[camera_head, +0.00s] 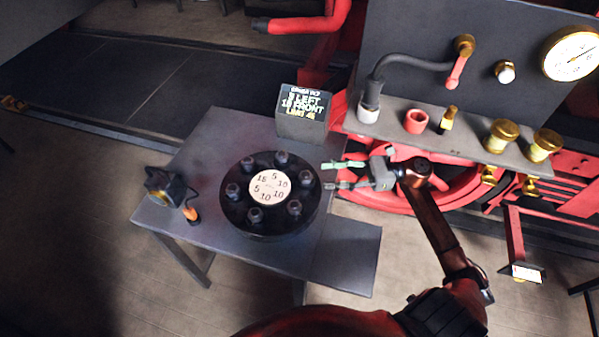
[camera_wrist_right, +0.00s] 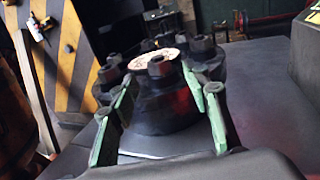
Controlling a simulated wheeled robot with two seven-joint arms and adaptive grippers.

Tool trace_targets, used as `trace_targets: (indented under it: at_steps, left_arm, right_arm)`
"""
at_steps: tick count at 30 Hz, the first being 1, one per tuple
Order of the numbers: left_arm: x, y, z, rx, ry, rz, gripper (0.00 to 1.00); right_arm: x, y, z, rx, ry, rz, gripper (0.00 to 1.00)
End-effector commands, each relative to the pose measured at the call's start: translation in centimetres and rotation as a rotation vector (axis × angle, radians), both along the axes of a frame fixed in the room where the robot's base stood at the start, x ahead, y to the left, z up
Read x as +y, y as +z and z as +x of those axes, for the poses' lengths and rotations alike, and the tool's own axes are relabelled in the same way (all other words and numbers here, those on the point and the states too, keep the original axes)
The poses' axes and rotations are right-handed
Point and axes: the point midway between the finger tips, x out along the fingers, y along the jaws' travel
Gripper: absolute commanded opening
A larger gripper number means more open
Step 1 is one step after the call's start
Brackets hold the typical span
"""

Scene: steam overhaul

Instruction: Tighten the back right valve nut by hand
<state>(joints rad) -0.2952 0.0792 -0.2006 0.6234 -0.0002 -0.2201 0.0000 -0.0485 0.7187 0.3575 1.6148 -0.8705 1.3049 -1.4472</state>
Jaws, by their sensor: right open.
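A round black valve cover (camera_head: 268,228) lies on the grey table, with several dark nuts in a ring around a white numbered disc (camera_head: 269,187). At its back right are two nuts, one at the right (camera_head: 305,178) and one farther back (camera_head: 281,158). My right gripper (camera_head: 335,175) is open and empty, just right of the cover, level with the right-hand nut. In the right wrist view its green-padded fingers (camera_wrist_right: 160,77) are spread, with the cover and its nearest nut (camera_wrist_right: 157,66) between them in the picture. Contact is not visible. My left gripper is out of view.
A dark box with a lettered display (camera_head: 303,118) stands at the table's back right. A dark tool with an orange part (camera_head: 165,188) lies at the left. A grey shelf panel (camera_head: 455,140) with brass fittings stands behind my right arm.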

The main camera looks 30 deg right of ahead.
Motion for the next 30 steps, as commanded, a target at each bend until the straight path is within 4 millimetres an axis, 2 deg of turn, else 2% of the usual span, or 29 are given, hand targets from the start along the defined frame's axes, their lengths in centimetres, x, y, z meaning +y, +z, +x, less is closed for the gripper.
trace_targets:
  at_steps: [9, 15, 26, 30]
  left_arm:
    - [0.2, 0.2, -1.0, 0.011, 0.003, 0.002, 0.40]
    - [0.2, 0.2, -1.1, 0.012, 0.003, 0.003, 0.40]
    - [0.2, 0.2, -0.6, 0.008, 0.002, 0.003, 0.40]
    - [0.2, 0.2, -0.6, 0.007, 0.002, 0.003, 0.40]
  right_arm:
    - [4.0, 0.3, 2.1, -0.008, 0.004, -0.002, 0.43]
    - [6.0, 0.2, 3.3, -0.005, 0.002, -0.001, 0.43]
    - [6.5, 0.1, 3.7, -0.003, 0.002, -0.001, 0.43]
    - [6.5, 0.1, 3.7, -0.003, 0.002, -0.001, 0.35]
